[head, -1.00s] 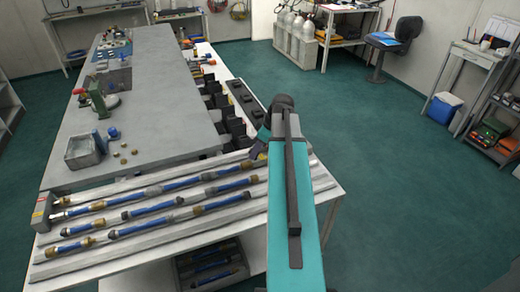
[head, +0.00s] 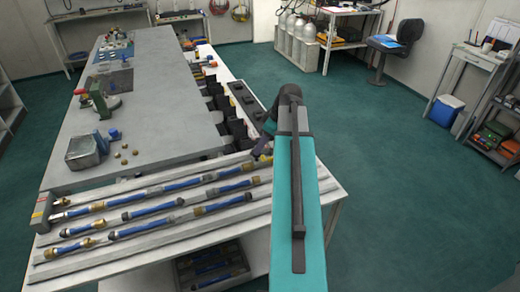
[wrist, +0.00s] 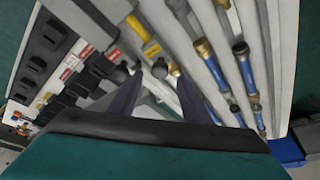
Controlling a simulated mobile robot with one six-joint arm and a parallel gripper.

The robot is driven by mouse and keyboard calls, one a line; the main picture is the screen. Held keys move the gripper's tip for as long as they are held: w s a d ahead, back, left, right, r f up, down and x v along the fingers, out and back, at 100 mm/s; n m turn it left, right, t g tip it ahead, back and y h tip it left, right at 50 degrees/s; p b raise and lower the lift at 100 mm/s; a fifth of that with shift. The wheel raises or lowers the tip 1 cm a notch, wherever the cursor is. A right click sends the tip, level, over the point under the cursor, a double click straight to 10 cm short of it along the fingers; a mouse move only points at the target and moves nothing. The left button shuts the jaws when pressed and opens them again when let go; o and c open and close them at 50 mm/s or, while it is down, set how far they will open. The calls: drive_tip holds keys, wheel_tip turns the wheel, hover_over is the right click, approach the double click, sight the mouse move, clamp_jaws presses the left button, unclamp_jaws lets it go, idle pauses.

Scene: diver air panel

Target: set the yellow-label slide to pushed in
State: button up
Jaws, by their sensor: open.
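A yellow label (wrist: 151,48) shows in the wrist view, near the upper middle, beside a grey rail. A dark round knob (wrist: 160,68) sits just below it, between the tips of my gripper (wrist: 158,77). Another dark knob (wrist: 120,73) is just left of the left finger. I cannot tell which knob belongs to the yellow-label slide, nor how far in it is. My gripper's two dark fingers are apart with nothing held. In the head view my gripper (head: 262,143) is at the bench's right edge, partly hidden by my arm, with a small yellow patch below it.
Rows of blue hoses with brass fittings (head: 180,184) lie on the rails at the front. Black blocks (wrist: 70,100) with red and white labels line the edge nearby. A metal bin (head: 86,151) stands on the grey panel. Open floor lies to the right.

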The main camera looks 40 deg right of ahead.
drive_tip(key=b+v, duration=0.1)
drive_tip(key=v, duration=0.8)
drive_tip(key=shift+r+b, duration=0.2)
drive_tip(key=shift+b, duration=0.1)
drive_tip(key=shift+s, duration=0.2)
